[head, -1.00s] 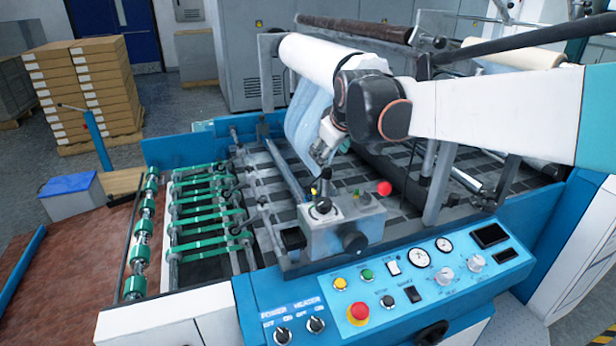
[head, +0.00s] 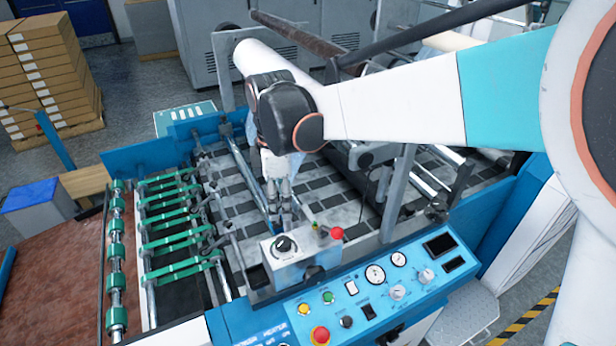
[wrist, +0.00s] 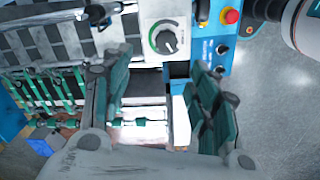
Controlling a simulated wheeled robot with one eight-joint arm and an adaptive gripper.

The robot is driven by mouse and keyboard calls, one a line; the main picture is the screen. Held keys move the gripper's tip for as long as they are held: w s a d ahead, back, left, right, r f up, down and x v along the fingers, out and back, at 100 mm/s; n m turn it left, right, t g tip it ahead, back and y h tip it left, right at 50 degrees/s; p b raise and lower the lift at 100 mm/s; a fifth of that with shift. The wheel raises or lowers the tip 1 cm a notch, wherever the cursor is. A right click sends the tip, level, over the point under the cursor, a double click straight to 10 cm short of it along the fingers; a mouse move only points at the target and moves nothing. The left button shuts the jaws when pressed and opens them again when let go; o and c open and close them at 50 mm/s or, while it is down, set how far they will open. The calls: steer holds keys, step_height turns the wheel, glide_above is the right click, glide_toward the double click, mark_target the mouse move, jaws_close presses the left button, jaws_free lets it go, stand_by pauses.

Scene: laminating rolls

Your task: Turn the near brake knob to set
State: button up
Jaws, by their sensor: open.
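The brake knob is a black dial knob (head: 284,245) on top of a small grey box (head: 268,266) at the machine's near side. In the wrist view the same knob (wrist: 166,40) shows with a pale pointer mark and a green arc beside it. My gripper (head: 280,212) points down just behind the box in the head view. In the wrist view its two dark green fingers (wrist: 160,85) are spread apart, with nothing between them. The knob lies beyond the fingertips, apart from them. The dial's lettering is too small to read.
A red ball-ended lever (head: 336,233) rises beside the box. A blue control panel (head: 400,268) with buttons, gauges and a red stop button (head: 320,335) lies in front. Green-belted rollers (head: 175,230) are at the left, and a white roll (head: 255,58) is behind.

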mark_target(283, 242)
steer(key=shift+n, duration=0.3)
steer(key=f, duration=1.3)
steer(key=shift+s+d+f+b, duration=0.1)
steer(key=shift+s+f+b, duration=0.1)
steer(key=shift+s+b, duration=0.15)
steer(key=c, duration=1.1)
